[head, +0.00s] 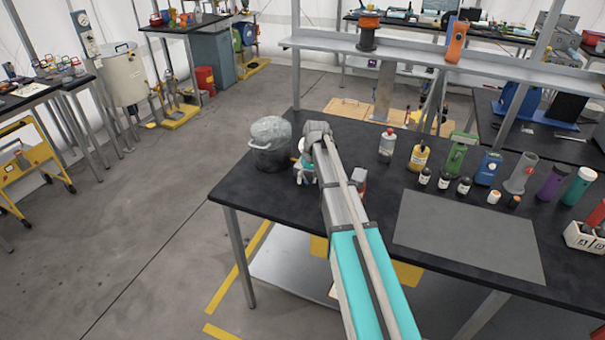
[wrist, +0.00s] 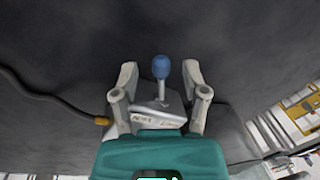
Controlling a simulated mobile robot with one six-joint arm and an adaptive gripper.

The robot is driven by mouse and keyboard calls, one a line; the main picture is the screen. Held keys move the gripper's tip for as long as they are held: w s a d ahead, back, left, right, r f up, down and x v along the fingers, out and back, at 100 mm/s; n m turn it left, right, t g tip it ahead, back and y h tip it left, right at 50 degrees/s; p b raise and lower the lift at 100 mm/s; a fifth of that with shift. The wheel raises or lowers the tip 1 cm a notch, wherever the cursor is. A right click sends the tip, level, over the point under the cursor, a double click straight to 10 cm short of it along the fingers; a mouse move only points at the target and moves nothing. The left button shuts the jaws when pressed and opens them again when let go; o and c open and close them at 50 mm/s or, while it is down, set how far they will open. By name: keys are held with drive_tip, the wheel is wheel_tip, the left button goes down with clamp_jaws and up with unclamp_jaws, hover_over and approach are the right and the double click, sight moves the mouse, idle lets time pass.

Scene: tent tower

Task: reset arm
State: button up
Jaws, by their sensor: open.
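My arm reaches from the bottom of the head view out over the black workbench (head: 290,195). My gripper (head: 304,174) is near the bench's left end, just right of a dark grey bucket with a lumpy grey top (head: 270,145); my arm partly hides it. In the wrist view my gripper (wrist: 160,75) has its two pale fingers spread apart. A blue rounded knob on a pale stem (wrist: 161,68) shows between the fingers, above a pale lettered block (wrist: 157,115). I cannot tell how far it is from the fingers, and nothing is seen gripped.
Right of my arm stand a grey bottle (head: 387,145), a yellow bottle (head: 418,158) and a green tool (head: 460,152). A grey mat (head: 468,236) lies bare on the bench. A shelf (head: 400,52) runs above the back. Open floor (head: 130,230) lies to the left.

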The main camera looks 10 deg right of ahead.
drive_tip(key=s+a+h, duration=0.1)
drive_tip(key=s+a, duration=0.1)
drive_tip(key=s, duration=1.1)
drive_tip(key=s+a, duration=0.3)
drive_tip(key=s, duration=1)
drive_tip(key=shift+s+h, duration=0.25)
drive_tip(key=shift+h, duration=0.15)
drive_tip(key=shift+a+f, duration=0.1)
